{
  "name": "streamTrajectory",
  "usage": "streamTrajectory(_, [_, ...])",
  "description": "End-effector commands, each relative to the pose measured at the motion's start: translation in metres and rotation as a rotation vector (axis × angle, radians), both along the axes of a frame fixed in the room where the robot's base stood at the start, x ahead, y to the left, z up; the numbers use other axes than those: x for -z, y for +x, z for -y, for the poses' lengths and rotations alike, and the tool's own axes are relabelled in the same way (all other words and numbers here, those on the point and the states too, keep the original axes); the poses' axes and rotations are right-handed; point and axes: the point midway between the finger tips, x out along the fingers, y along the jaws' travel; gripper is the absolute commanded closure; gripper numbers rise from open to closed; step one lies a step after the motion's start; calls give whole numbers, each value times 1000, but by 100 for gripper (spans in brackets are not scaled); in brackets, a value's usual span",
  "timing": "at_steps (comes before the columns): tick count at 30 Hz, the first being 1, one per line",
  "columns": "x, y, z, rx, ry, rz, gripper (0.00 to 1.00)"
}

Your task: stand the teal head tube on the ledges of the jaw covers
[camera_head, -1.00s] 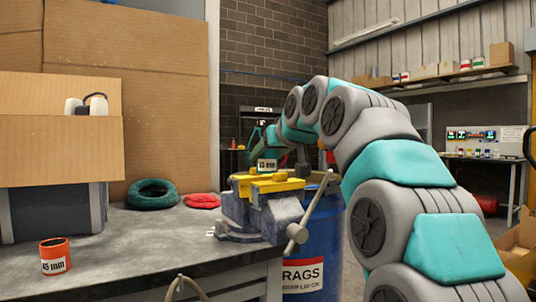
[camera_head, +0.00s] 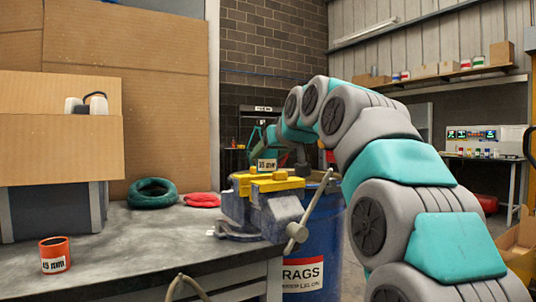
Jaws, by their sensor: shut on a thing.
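The teal head tube (camera_head: 267,153), with a white size label, is upright just above or at the yellow jaw covers (camera_head: 269,184) of the bench vise. I cannot tell whether its lower end touches the ledges, which are hard to make out at this distance. My gripper (camera_head: 270,148) is shut on the tube from behind, at its upper part. The fingers are small and mostly hidden by the tube and my arm. The vise (camera_head: 262,211) is fixed at the right end of the bench, its handle hanging at the front right.
An orange tube (camera_head: 54,255) with a white label stands on the bench (camera_head: 150,245) at front left. A green ring-shaped cloth (camera_head: 152,193) and a red cloth (camera_head: 202,200) lie behind the vise's left side. A blue rags drum (camera_head: 318,240) stands beyond the bench end. The middle bench top is clear.

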Motion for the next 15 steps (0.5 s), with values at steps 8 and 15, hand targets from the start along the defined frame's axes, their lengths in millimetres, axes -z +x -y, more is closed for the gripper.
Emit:
streamTrajectory(8, [7, 0, 0, 0, 0, 1, 100])
streamTrajectory(15, [12, 0, 0, 0, 0, 1, 100])
